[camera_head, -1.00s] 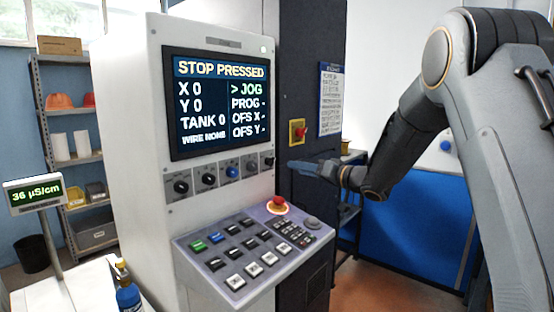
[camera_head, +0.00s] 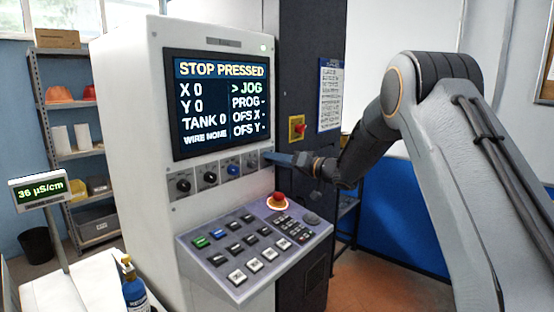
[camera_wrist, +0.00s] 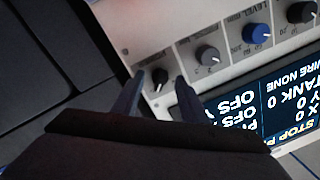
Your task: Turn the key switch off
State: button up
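A row of controls runs under the screen on the white cabinet. The rightmost small dark one, which seems to be the key switch, is mostly hidden behind my fingers in the head view. In the wrist view the key switch (camera_wrist: 160,76) shows as a small dark knob on the panel, just beyond and between my fingertips. My gripper (camera_head: 268,156) is at the right end of the row, fingers pointing left at the panel. In the wrist view my gripper (camera_wrist: 159,82) is open with a gap between its fingers. Contact with the switch cannot be told.
A blue knob (camera_head: 233,170) and black knobs (camera_head: 208,178) sit to the left. The screen (camera_head: 218,105) reads STOP PRESSED. Below, the sloped keypad (camera_head: 222,278) carries a red stop button (camera_head: 277,200). A red-and-yellow switch (camera_head: 297,127) is on the dark cabinet.

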grip_shut()
jog(key=shift+s+a+n+t+h+b, duration=0.15)
jog(key=shift+n+h+b, duration=0.1)
jog(key=shift+n+b, duration=2.3)
jog(key=shift+d+n+t+h+b, duration=0.1)
jog(key=shift+n+h+b, duration=0.1)
jog(key=shift+n+b, duration=2.35)
jog(key=shift+s+a+n+t+h+b, duration=0.2)
jog(key=shift+n+b, duration=1.5)
jog(key=shift+n, duration=1.7)
jog(key=shift+w+d, duration=0.1)
